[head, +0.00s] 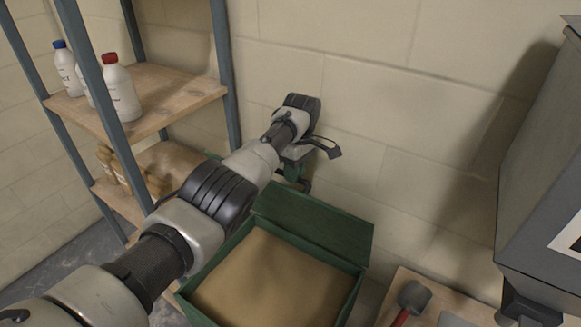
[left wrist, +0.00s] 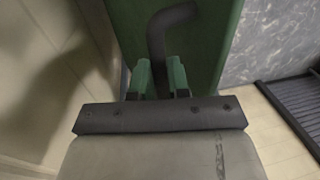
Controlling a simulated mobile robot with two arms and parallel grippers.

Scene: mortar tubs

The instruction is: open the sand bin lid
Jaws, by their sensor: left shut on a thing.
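The sand bin (head: 354,297) is a green box with sand (head: 270,280) showing inside. Its green lid (head: 315,225) stands raised at the back edge of the bin, near the wall; it also fills the top middle of the left wrist view (left wrist: 215,35). My left gripper (head: 297,172) is behind the raised lid, close to the wall. In the left wrist view its green fingers (left wrist: 162,78) are shut on the dark bent lid handle (left wrist: 157,40). In the head view the handle is mostly hidden. My right gripper is not in view.
A shelf rack (head: 165,95) with white bottles (head: 121,88) stands at the left. A grey container (head: 545,185) is at the right. A mallet with a red handle (head: 413,298) lies on a wooden surface at bottom right. The wall is close behind the lid.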

